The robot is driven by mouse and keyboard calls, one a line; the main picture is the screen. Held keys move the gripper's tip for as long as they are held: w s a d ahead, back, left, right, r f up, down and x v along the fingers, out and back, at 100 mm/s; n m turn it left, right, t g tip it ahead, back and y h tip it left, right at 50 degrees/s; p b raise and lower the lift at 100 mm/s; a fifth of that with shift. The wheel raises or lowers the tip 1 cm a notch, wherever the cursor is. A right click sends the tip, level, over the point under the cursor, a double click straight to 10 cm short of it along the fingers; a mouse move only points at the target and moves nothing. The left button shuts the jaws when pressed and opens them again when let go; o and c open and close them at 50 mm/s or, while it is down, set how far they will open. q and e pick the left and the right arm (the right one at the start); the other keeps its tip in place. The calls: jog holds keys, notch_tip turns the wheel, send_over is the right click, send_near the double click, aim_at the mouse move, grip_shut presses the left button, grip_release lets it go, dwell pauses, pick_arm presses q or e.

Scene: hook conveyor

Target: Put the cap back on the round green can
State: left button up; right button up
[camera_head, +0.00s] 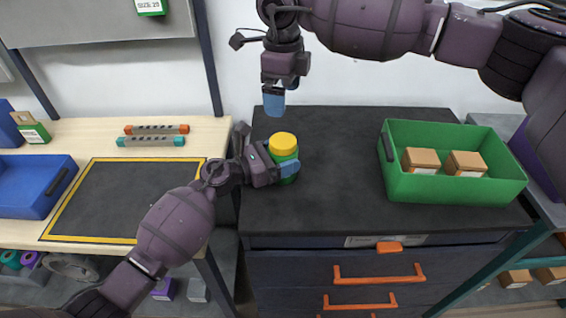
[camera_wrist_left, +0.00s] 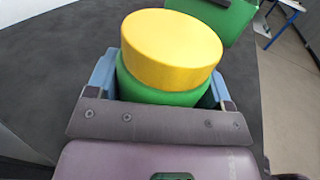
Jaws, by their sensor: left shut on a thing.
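The round green can (camera_head: 288,157) stands on the dark top of the drawer cabinet, near its left side. A yellow cap (camera_head: 283,143) rests on top of it. In the left wrist view the yellow cap (camera_wrist_left: 172,48) covers the mouth of the green can (camera_wrist_left: 160,94); I cannot tell whether it is fully seated. My left gripper (camera_head: 287,169) is shut around the can's body, below the cap, with a blue finger on each side. My right gripper (camera_head: 276,101) hangs above and behind the can, apart from the cap, with nothing visible in it; its finger gap is unclear.
A green bin (camera_head: 452,195) with two brown boxes stands on the cabinet top (camera_head: 340,205) at right. A wooden table (camera_head: 105,135) at left holds a blue bin (camera_head: 35,205) and a yellow-bordered dark mat (camera_head: 125,199). The cabinet top between can and bin is clear.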

pick_arm(q)
jog(key=o, duration=1.7)
jog(key=b+v, duration=0.1)
jog(key=v, duration=0.9)
jog(key=shift+s+a, duration=0.2)
jog(key=shift+a, duration=0.15)
pick_arm(e)
jog(key=shift+f, duration=0.8)
pick_arm(q)
jog(key=shift+s, duration=0.1)
